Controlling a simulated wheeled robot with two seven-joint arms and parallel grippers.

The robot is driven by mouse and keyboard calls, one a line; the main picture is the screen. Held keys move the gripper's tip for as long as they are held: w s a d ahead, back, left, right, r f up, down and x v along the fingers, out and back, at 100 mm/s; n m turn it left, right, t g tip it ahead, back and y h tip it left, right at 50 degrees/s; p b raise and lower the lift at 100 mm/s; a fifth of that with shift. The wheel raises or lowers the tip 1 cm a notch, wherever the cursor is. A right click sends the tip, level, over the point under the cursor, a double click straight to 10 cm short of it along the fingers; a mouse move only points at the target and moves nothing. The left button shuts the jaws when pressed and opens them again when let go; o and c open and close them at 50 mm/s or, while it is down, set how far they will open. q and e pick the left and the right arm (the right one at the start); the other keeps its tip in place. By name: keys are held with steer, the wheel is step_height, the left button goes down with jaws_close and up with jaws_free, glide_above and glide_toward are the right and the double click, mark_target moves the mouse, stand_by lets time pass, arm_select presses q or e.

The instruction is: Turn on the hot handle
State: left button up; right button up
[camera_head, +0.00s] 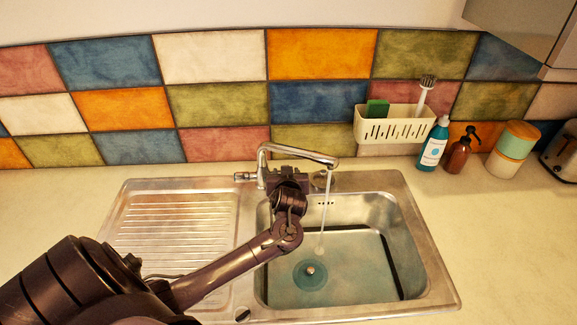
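The chrome tap (296,152) stands at the back of the steel sink, its spout reaching right over the basin. A thin stream of water (325,215) runs from the spout into the basin. A tap handle (244,177) sticks out at the left of the tap body. The right side of the tap base is mostly hidden behind my gripper, and no hot marking is readable. My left gripper (285,175) is at the tap base, under the spout. Its fingers face away, so their opening and any contact are unclear. My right gripper is out of view.
The sink basin (420,250) has a drain, and a ribbed drainboard (170,225) lies left of it. A cream caddy (395,128) holds a sponge and brush. A blue bottle (432,148), brown dispenser (459,153) and jar (510,150) stand at back right.

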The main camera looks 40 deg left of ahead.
arm_select(q)
steer(key=x, duration=0.4)
steer(key=shift+r+p, duration=0.1)
steer(key=shift+p, duration=0.2)
steer(key=shift+w+a+f, duration=0.3)
steer(key=shift+w+a, duration=0.1)
steer(key=shift+w, duration=0.05)
steer(key=shift+c, duration=0.4)
steer(key=c, duration=0.9)
steer(key=t+y+b, duration=0.1)
steer(key=b, duration=0.2)
steer(key=s+f+t+y+b, duration=0.1)
steer(key=b, duration=0.2)
steer(key=d+t+y+b, duration=0.1)
steer(key=t+b, duration=0.1)
steer(key=b, duration=0.1)
steer(key=shift+s+f, duration=0.2)
steer(key=shift+f, duration=0.05)
steer(key=shift+d+r+t+y+b, duration=0.15)
steer(key=shift+t+y+b, duration=0.2)
steer(key=shift+b, duration=0.3)
steer(key=shift+r, duration=0.1)
